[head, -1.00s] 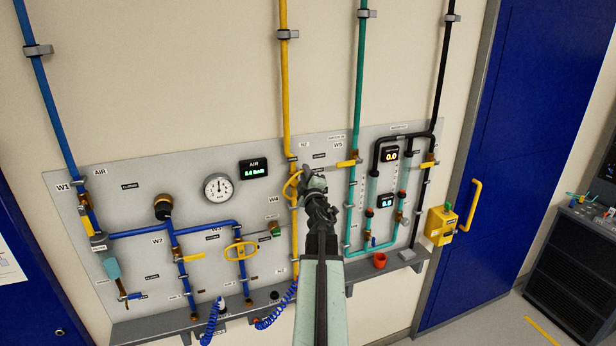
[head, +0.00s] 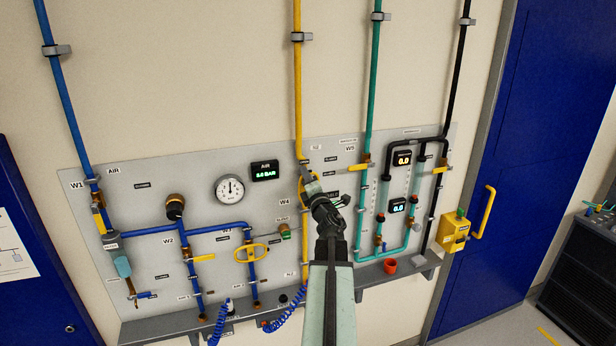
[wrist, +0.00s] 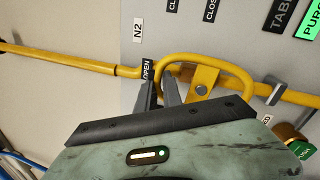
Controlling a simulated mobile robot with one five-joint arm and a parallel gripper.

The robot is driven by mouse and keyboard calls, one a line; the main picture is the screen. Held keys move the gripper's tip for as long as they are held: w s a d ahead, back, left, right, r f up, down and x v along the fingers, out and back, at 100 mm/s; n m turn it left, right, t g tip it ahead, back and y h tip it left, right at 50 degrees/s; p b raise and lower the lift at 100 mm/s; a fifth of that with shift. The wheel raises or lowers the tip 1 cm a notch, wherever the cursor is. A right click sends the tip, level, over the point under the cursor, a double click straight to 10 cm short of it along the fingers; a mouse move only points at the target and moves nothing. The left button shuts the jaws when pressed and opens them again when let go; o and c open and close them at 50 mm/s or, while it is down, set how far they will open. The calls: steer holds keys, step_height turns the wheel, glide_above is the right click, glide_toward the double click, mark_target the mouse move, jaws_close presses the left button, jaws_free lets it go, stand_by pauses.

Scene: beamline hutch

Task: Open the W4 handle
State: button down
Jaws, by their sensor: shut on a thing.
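The W4 handle is a yellow oval loop on the vertical yellow pipe (head: 298,110), right of the W4 label (head: 284,202). In the head view my gripper (head: 309,179) is at the handle and covers much of it. In the wrist view the handle (wrist: 238,72) shows as a loop around a yellow plate with a bolt. My gripper (wrist: 161,88) is shut on the loop's end, beside an OPEN label (wrist: 147,70). The fingertips are partly hidden behind the rod, and the handle's exact angle is hard to tell from the head view.
A round yellow handle (head: 251,253) on blue piping is at lower left. A yellow lever (head: 358,167) is at W5, close right of my arm. A shelf (head: 150,329) with a red cup (head: 390,265) runs below the panel. A blue door (head: 535,130) is at right.

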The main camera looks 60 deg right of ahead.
steer(key=shift+w+a+n, duration=0.15)
steer(key=shift+n, duration=0.35)
steer(key=c, duration=1.8)
jaws_free()
steer(key=shift+a+f, duration=0.1)
